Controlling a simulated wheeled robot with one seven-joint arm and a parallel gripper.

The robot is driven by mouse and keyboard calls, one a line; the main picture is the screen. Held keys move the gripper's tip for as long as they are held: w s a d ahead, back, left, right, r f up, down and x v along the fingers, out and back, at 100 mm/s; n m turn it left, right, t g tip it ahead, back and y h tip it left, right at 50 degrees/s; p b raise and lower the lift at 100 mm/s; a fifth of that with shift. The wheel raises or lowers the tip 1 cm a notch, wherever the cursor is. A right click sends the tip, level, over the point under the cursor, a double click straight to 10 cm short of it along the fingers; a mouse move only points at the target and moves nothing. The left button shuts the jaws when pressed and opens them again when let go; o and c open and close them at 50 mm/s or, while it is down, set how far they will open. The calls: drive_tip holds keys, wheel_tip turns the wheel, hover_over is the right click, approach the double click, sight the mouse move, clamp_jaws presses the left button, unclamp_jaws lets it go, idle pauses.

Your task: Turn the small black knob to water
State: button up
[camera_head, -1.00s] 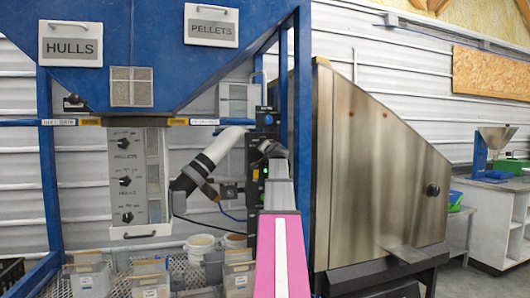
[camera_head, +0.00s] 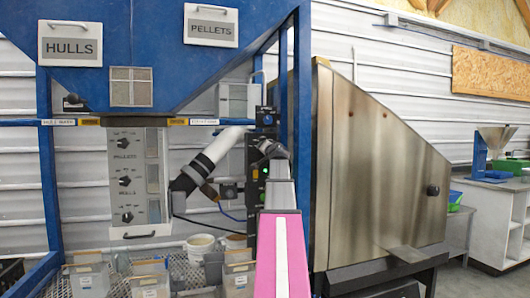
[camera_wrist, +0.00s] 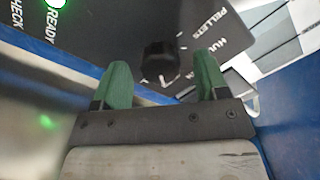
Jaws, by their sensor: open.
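In the wrist view a small black knob (camera_wrist: 159,62) sits on a dark panel (camera_wrist: 105,35). White labels on the panel read PELLETS, a partly hidden HUL..., READY and CHECK; I see no water label. My gripper (camera_wrist: 163,78) is open, with its green fingers to the left and right of the knob. The knob lies between or just beyond the fingertips; I cannot tell whether they touch it. In the head view the dark control box (camera_head: 254,170) with its green light is partly behind my arm, and the fingers and knob are hidden there.
The white panel (camera_head: 138,180) with several other black knobs hangs left of my arm. A blue hopper (camera_head: 130,25) is above, with a blue post close by. A steel machine (camera_head: 375,165) stands right. Buckets (camera_head: 200,245) and bins (camera_head: 90,278) sit below.

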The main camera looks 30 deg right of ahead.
drive_tip(key=v, duration=0.9)
drive_tip(key=shift+s, duration=0.25)
